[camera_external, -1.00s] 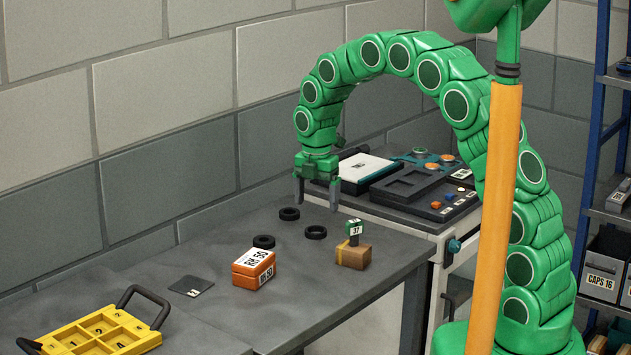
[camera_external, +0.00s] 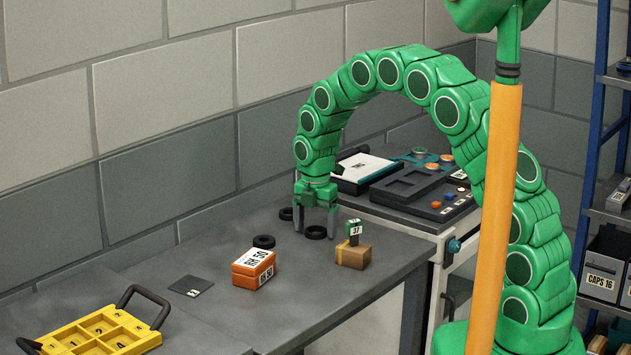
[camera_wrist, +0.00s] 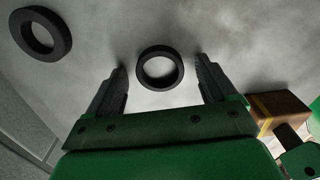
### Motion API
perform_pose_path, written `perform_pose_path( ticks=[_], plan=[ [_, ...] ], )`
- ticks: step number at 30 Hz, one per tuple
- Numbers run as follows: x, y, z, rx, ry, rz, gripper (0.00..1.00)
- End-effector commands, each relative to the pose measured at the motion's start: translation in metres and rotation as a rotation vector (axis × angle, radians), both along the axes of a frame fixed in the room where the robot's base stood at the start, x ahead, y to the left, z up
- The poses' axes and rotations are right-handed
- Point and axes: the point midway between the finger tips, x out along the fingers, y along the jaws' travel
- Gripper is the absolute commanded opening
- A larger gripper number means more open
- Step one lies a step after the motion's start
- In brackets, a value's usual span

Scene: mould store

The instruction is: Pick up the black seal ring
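Several black seal rings lie flat on the grey bench. One ring (camera_external: 316,232) lies between the fingers of my gripper (camera_external: 316,233) in the external view. In the wrist view this ring (camera_wrist: 160,67) sits between the two fingertips (camera_wrist: 161,70), with a gap on each side. My gripper is open and points down, low over the bench. A second ring (camera_external: 286,214) is partly hidden behind the left finger; a ring also shows at the upper left of the wrist view (camera_wrist: 41,34). A third ring (camera_external: 264,241) lies near the orange box.
A wooden block with a green tagged stamp (camera_external: 353,254) stands close right of my gripper. An orange labelled box (camera_external: 253,268), a dark square plate (camera_external: 191,287) and a yellow handled tray (camera_external: 152,339) are to the left. A console (camera_external: 424,216) adjoins the bench behind.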

Motion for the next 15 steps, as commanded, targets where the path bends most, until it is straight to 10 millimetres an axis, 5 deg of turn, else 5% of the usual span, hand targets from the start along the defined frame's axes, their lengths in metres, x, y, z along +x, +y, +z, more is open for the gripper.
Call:
perform_pose_path(
  ticks=[10,15],
  plan=[
    [0.0000,0.0000,0.0002,0.000,0.000,0.000,0.31],
    [0.0001,-0.0001,0.0002,0.000,0.000,0.000,0.28]
  ],
)
